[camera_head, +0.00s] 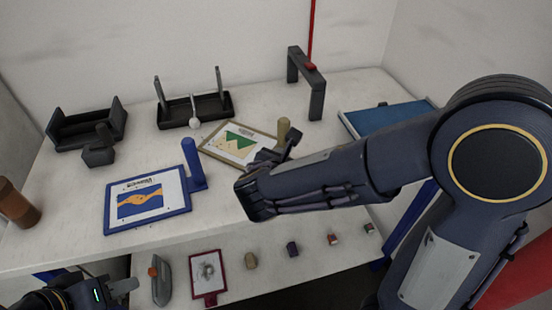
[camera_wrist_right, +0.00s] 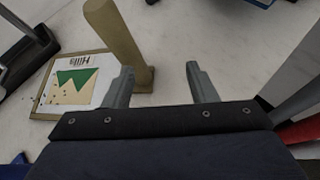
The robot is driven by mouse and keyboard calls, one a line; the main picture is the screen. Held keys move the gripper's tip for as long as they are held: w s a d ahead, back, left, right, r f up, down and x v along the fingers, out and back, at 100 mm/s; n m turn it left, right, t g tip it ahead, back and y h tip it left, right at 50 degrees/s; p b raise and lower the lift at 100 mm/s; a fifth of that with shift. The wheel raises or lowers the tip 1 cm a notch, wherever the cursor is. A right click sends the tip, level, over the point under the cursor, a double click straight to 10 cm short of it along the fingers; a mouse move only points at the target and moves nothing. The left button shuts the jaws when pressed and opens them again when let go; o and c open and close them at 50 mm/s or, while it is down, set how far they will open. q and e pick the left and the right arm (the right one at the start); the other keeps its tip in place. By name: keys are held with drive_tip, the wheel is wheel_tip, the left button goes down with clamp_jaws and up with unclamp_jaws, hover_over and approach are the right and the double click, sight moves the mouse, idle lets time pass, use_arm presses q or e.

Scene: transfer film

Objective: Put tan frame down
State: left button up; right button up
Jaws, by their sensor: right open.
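The tan frame (camera_head: 222,152) lies flat on the white table in the head view, with a green and tan mountain picture and an upright tan handle (camera_head: 283,128). In the right wrist view the frame (camera_wrist_right: 45,115) is at the left and its handle (camera_wrist_right: 120,45) stands beside the left finger. My right gripper (camera_wrist_right: 168,85) is open and empty, with the handle outside the gap between its fingers. In the head view my right arm hides part of the frame's right side. My left gripper (camera_head: 125,287) is at the bottom left, away from the frame; its jaws are unclear.
A blue frame (camera_head: 148,226) with a blue handle lies left of the tan frame. Dark holders (camera_head: 88,130) and a rack (camera_head: 225,105) stand behind. A grey arch (camera_head: 317,95) and a blue tray (camera_head: 390,118) are at the back right. A red frame (camera_head: 195,291) lies on a lower shelf with small blocks.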

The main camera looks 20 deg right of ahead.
drive_tip(key=w+a+n, duration=0.1)
drive_tip(key=w+a+n+t, duration=0.1)
drive_tip(key=shift+w+f+n+t, duration=0.1)
drive_tip(key=shift+w+n+t, duration=0.2)
drive_tip(key=shift+w+n, duration=0.1)
drive_tip(key=x, duration=0.7)
drive_tip(key=shift+w, duration=0.15)
drive_tip(key=shift+a, duration=0.1)
clamp_jaws()
